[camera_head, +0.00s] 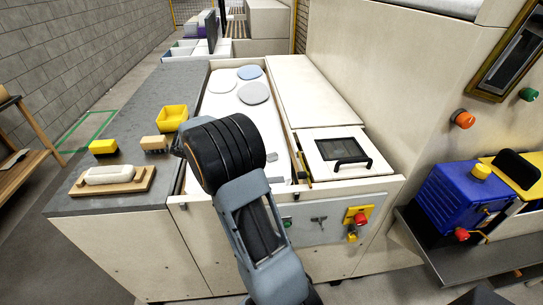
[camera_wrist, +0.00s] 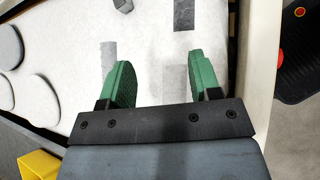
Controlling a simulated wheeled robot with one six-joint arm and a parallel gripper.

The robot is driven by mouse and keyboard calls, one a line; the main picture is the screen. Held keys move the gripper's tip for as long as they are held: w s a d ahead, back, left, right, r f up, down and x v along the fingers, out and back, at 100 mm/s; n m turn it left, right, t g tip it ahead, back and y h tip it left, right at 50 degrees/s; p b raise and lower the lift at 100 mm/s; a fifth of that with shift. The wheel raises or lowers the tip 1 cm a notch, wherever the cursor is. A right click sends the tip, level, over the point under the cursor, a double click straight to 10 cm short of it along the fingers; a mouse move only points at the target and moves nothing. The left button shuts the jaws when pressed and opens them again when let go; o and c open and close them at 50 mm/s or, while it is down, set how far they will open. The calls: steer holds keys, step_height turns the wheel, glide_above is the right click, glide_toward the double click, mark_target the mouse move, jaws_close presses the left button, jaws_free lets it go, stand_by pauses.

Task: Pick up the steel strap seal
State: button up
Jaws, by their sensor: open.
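My gripper (camera_wrist: 158,72) is open, its two green fingers apart over a white surface (camera_wrist: 145,35), with nothing seen between them. A small dark grey rectangular piece (camera_wrist: 184,15) lies on that surface beyond the right finger at the top of the wrist view; it may be the steel strap seal, but I cannot tell for sure. Another dark piece (camera_wrist: 123,5) is cut off by the top edge. Paler grey patches near the fingers may be shadows. In the head view my arm hides the gripper's fingers and the near part of the white tray bed (camera_head: 218,105).
Round pads (camera_head: 254,93) lie at the bed's far end. A grey counter on the left holds a yellow bin (camera_head: 172,118), a yellow block (camera_head: 103,147), a brush (camera_head: 155,144) and a wooden board (camera_head: 130,181) with a white block. A lidded hatch (camera_head: 343,150) stands right.

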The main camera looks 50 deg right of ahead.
steer(key=w+d+f+n+h, duration=0.1)
steer(key=d, duration=0.1)
steer(key=w+d+f+n+g+h, duration=0.1)
steer(key=d, duration=0.1)
steer(key=w+d+f+n+h, duration=0.1)
steer(key=d, duration=0.2)
steer(key=shift+w+f+g+p, duration=0.25)
steer(key=shift+w+g+p, duration=0.05)
steer(key=p, duration=0.1)
glide_toward(275, 154)
steer(key=d+f, duration=0.1)
steer(key=s+d+f, duration=0.1)
steer(key=d, duration=0.1)
steer(key=shift+n, duration=0.4)
steer(key=shift+r+p+x, duration=0.1)
steer(key=shift+p+x, duration=0.45)
steer(key=shift+x, duration=1.05)
steer(key=shift+r+p+x, duration=0.15)
steer(key=shift+p+x, duration=0.35)
steer(key=shift+x, duration=1.1)
steer(key=shift+w+d, duration=0.1)
steer(key=c, duration=1)
